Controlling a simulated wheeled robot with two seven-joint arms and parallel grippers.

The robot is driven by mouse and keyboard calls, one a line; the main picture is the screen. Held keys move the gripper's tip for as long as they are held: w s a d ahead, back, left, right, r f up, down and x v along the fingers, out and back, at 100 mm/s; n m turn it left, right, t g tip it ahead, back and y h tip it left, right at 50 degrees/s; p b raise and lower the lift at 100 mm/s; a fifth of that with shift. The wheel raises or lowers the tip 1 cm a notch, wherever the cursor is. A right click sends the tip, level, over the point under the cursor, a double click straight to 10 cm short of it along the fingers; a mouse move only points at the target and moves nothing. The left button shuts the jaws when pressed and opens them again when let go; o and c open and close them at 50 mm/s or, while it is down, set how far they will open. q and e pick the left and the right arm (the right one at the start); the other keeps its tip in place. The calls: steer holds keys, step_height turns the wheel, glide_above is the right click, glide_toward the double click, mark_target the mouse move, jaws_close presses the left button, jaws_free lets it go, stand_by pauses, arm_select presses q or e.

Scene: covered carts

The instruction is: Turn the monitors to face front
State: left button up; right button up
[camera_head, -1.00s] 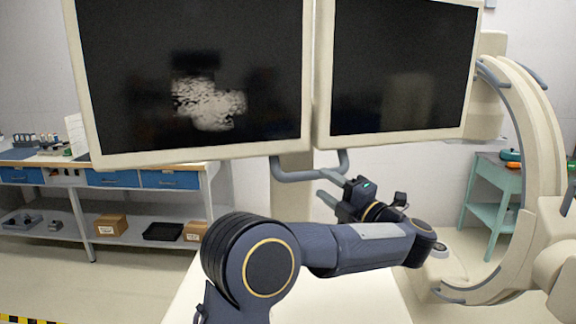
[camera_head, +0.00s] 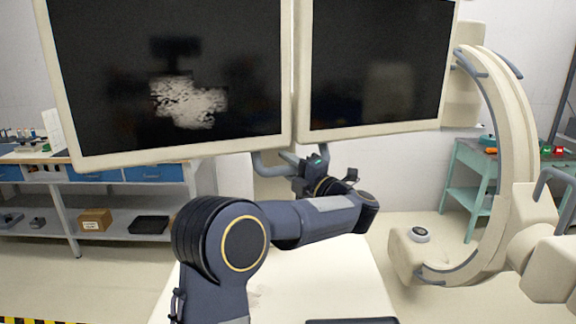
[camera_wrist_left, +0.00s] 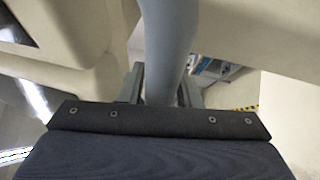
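Two large dark monitors with cream frames, the left one (camera_head: 170,70) and the right one (camera_head: 375,65), hang side by side across the top of the head view. The left one is larger in view and slightly tilted. A grey U-shaped handle (camera_head: 265,165) sits under their inner edges. My left gripper (camera_head: 293,160) is at this handle's right part. In the left wrist view, the grey handle bar (camera_wrist_left: 168,45) passes between my left gripper's two fingers (camera_wrist_left: 161,85), close to both. I cannot tell whether they press on it. My right gripper is not in view.
A cream C-arm machine (camera_head: 515,140) stands at the right, with a green cart (camera_head: 468,160) behind it. A workbench with blue drawers (camera_head: 150,172) and a lower shelf stands at the back left. A pale covered surface (camera_head: 290,285) lies below my left arm.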

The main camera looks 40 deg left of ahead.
mark_target(274, 176)
arm_select(q)
jaws_close()
steer(key=s+a+m+t+b, duration=0.1)
steer(key=t+b, duration=0.1)
steer(key=s+a+m+t+h+b, duration=0.1)
steer(key=t+b, duration=0.1)
steer(key=s+a+m+t+h+b, duration=0.1)
steer(key=t+b, duration=0.1)
steer(key=b, duration=0.1)
steer(key=shift+s+a+m, duration=0.35)
steer(key=shift+s+m, duration=0.05)
steer(key=shift+o, duration=1.7)
jaws_free()
steer(key=shift+w+d, duration=0.15)
steer(key=b+v, duration=0.2)
steer(key=v, duration=0.5)
steer(key=shift+s+d+f, duration=0.15)
steer(key=shift+s+d, duration=0.05)
steer(key=shift+d, duration=0.1)
